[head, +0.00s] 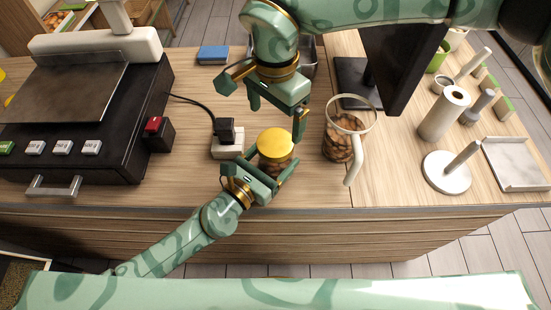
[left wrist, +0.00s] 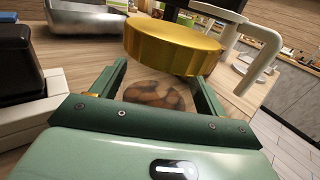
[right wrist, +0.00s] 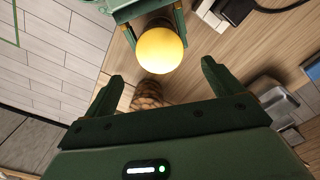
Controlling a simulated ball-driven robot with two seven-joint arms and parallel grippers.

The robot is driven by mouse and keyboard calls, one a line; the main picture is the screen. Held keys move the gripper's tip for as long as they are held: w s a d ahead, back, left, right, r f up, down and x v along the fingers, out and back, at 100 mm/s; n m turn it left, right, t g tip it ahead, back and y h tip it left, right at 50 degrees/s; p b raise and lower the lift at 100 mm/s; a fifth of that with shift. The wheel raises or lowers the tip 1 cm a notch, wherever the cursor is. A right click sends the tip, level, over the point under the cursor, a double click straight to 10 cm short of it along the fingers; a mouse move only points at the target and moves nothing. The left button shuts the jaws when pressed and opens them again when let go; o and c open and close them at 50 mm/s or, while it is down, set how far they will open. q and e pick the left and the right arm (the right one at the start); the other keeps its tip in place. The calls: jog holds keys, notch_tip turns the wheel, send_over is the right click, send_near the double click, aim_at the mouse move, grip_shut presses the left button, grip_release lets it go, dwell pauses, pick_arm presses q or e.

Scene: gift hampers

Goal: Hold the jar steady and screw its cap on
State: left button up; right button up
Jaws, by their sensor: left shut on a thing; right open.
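The jar (head: 275,166) stands on the wooden counter with brown contents showing through its clear wall. A yellow cap (head: 276,141) sits level over its mouth; I cannot tell how tightly it is seated. My left gripper (head: 270,174) is shut around the jar's body from the front. In the left wrist view the jar (left wrist: 155,95) is between its fingers, below the gold-looking cap (left wrist: 172,48). My right gripper (head: 278,115) is open and empty, just above and behind the cap. In the right wrist view the cap (right wrist: 160,49) shows beyond its spread fingers.
A glass pitcher (head: 341,147) of brown pieces stands close to the right of the jar. A white power strip (head: 228,146) with a black plug lies close to the left. A black machine (head: 120,150) fills the left side, and a dark screen (head: 398,65) stands behind the pitcher.

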aim_at(275, 142)
notch_tip(275, 142, down, 8)
jog(key=shift+r, duration=0.25)
jog(key=shift+c, duration=0.3)
jog(key=c, duration=0.9)
jog(key=m, duration=0.5)
jog(key=shift+c, duration=0.2)
jog(key=m, duration=0.9)
jog(key=o, duration=1.1)
jog(key=shift+c, duration=0.2)
